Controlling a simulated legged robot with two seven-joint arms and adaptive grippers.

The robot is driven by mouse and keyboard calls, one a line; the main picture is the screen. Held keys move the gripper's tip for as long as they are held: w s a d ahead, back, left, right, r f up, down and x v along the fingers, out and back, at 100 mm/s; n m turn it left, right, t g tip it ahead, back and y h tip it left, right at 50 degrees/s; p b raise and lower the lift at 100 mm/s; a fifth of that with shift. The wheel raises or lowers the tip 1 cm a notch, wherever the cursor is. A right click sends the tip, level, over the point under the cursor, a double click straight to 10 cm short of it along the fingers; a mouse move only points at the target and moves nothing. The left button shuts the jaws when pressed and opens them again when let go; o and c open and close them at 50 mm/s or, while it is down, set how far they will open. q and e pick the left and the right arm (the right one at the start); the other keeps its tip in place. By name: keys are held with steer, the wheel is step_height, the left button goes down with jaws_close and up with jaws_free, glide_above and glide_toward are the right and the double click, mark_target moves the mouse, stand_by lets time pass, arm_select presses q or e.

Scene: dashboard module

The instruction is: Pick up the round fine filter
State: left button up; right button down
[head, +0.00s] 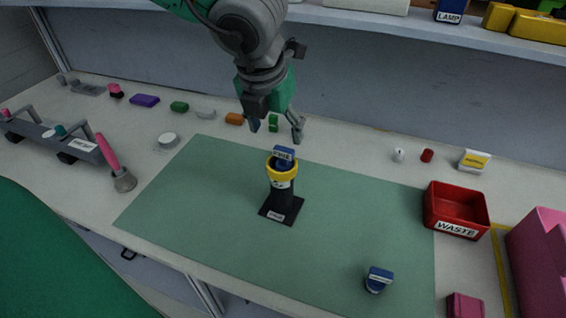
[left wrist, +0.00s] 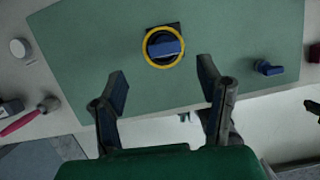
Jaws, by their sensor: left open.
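A white round disc (head: 168,138) lies on the table left of the green mat; it may be the round fine filter, but I cannot read a label on it. It also shows at the left edge of the left wrist view (left wrist: 19,48). A black upright tube on a square base (head: 281,196) stands on the mat, with a yellow ring (head: 282,172) and a blue-topped part (head: 283,155) in its mouth. My left gripper (head: 276,128) is open and empty, above and behind the tube. In the left wrist view the tube lies beyond its fingers (left wrist: 163,84). My right gripper is not in view.
A red waste bin (head: 456,211) stands at the right, near a pink container (head: 540,250). A small blue-topped part (head: 378,280) sits on the mat's front right. A pink-handled brush (head: 115,165) and a grey rack (head: 55,137) are at left. Much of the mat (head: 195,225) is clear.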

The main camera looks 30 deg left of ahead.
mark_target(285, 150)
arm_select(q)
steer(key=shift+w+d+f, duration=0.15)
steer(key=shift+w+f, duration=0.1)
steer(key=shift+f, duration=0.3)
steer(key=shift+w+d+f, duration=0.15)
steer(key=shift+w+f, duration=0.05)
steer(key=shift+f, duration=0.3)
steer(key=shift+w+d+f, duration=0.1)
steer(key=shift+f, duration=0.45)
steer(key=x, duration=0.2)
steer(key=a+b+x, duration=0.1)
steer(key=x, duration=0.1)
steer(key=shift+w+f, duration=0.1)
steer(key=shift+f, duration=0.2)
steer(key=shift+d+r, duration=0.15)
steer(key=shift+d, duration=0.1)
steer(key=shift+c, duration=0.4)
steer(key=shift+d, duration=0.2)
steer(key=c, duration=0.9)
